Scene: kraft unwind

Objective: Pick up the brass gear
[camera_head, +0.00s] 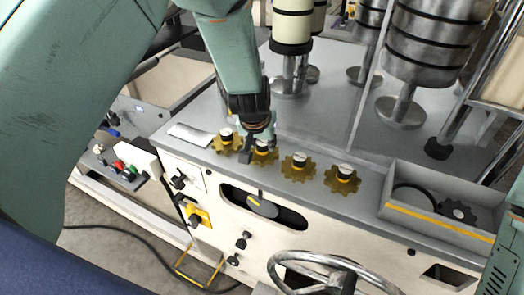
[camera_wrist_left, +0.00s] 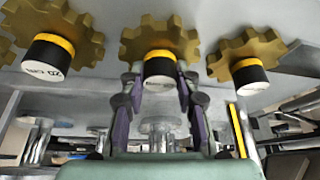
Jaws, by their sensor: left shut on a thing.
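Several brass gears with dark, yellow-banded, white-topped hubs stand in a row along the front of the grey bench top. My left gripper (camera_head: 261,141) reaches down onto the second brass gear from the left (camera_head: 264,157) and partly hides it. In the left wrist view that gear (camera_wrist_left: 138,45) is in the middle, with its hub between the two fingers of my left gripper (camera_wrist_left: 160,82), which is shut on it. I cannot tell whether the gear is clear of the bench. Other gears sit at the left (camera_head: 226,141) and right (camera_head: 298,170). My right gripper is not in view.
A grey tray (camera_head: 440,222) with a yellow stripe holds dark round and toothed parts at the right. Metal rollers (camera_head: 430,45) on posts stand behind. A pale plate (camera_head: 190,134) lies left of the gears. A handwheel (camera_head: 320,262) projects from the front.

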